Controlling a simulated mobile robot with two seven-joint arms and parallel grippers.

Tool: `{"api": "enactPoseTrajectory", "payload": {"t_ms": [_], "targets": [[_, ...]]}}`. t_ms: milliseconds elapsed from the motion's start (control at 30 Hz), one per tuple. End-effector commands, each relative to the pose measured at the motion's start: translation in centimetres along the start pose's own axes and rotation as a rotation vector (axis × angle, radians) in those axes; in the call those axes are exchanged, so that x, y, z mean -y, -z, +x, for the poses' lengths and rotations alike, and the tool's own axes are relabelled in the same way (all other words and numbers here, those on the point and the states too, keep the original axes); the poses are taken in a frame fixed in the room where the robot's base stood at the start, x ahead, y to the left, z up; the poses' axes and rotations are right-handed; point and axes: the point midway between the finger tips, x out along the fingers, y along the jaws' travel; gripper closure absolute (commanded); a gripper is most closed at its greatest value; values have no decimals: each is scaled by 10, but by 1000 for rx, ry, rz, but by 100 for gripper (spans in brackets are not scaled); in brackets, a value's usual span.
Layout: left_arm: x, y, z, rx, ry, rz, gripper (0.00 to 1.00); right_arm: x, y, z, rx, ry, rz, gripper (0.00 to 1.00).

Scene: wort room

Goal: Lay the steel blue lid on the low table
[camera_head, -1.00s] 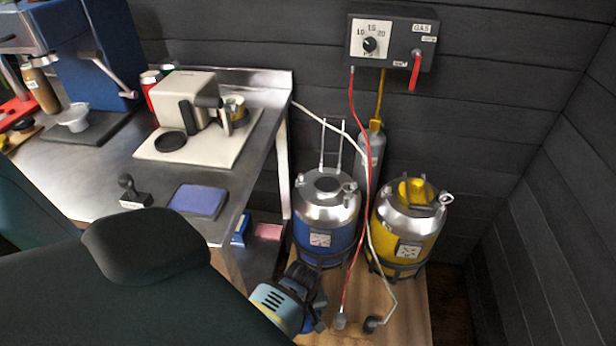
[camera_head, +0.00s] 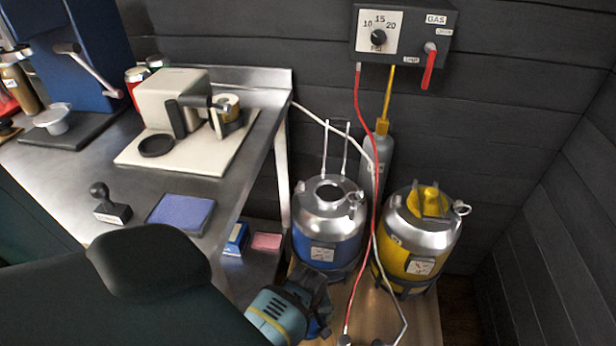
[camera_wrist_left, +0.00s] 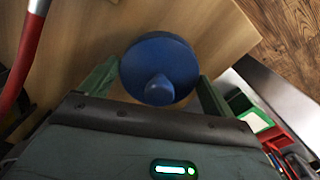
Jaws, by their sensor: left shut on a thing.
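The steel blue lid (camera_wrist_left: 160,65) is round with a knob, and shows between the green fingers of my left gripper (camera_wrist_left: 155,85) in the left wrist view. The gripper is shut on it, above the low table. In the head view my left gripper (camera_head: 312,295) is in front of the blue keg, and only a blue sliver shows beneath it. The low table (camera_head: 425,318) has a light wood top, which also shows bare in the wrist view (camera_wrist_left: 105,30). Whether the lid touches the table cannot be told. My right gripper is out of view.
The blue keg (camera_head: 328,240), its top open, and the yellow keg (camera_head: 415,245) with a yellow lid stand on the low table. A red hose (camera_head: 362,275) hangs in front of them. A steel counter (camera_head: 100,165) stands at the left.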

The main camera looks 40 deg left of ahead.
Motion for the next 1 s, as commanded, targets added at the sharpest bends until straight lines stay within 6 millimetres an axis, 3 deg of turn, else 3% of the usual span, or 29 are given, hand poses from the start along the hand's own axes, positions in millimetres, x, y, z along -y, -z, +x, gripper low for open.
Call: {"api": "enactPoseTrajectory", "payload": {"t_ms": [33,133,367,667,700,767,1000], "targets": [[0,-3,12,2,2,0,41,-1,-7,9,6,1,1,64],[-2,-4,19,2,2,-1,41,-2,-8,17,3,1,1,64],[-5,-3,17,-2,-2,-3,41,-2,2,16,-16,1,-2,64],[-5,-3,21,-1,-2,-3,41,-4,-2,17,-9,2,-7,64],[-5,-3,21,-1,-2,-3,6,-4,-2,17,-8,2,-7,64],[-5,-3,21,-1,-2,-3,0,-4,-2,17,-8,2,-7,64],[-5,-3,20,-1,-1,-3,0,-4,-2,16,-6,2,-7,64]]}}
